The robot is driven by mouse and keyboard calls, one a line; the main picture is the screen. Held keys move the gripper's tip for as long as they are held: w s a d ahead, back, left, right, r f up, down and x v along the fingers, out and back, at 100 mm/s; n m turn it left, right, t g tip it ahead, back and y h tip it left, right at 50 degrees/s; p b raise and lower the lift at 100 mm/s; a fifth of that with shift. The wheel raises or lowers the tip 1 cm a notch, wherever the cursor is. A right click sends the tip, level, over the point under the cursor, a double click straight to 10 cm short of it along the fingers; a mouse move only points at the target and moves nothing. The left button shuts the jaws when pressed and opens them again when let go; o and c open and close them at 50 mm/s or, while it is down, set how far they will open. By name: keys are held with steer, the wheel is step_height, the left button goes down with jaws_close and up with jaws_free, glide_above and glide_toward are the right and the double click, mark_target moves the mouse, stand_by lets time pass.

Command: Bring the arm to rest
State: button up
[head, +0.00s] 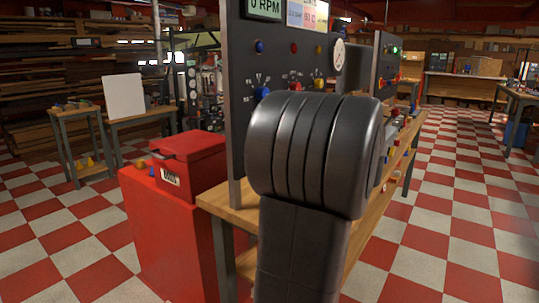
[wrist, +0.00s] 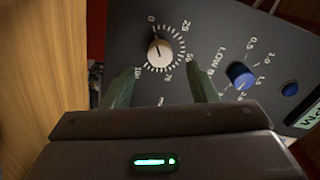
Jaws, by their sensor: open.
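My gripper (wrist: 158,76) shows in the wrist view with its two greenish fingers apart and nothing visibly held between them. Its tips point at a dark control panel (wrist: 205,22). A white dial knob (wrist: 160,53) with a numbered scale lies in line with the gap between the fingers. I cannot tell how far the tips are from it. In the head view my dark arm link (head: 310,155) rises in front of the panel (head: 243,110) and hides its lower part. The gripper itself is hidden there.
A blue knob (wrist: 240,75) sits right of the white dial. The panel stands on a wooden bench (head: 218,203). A red cabinet (head: 160,235) stands left of the bench. A side table (head: 75,115) is further left. The checkered floor (head: 450,210) at right is open.

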steer(key=x, duration=0.4)
steer(key=shift+w+a, duration=0.15)
steer(key=shift+a, duration=0.1)
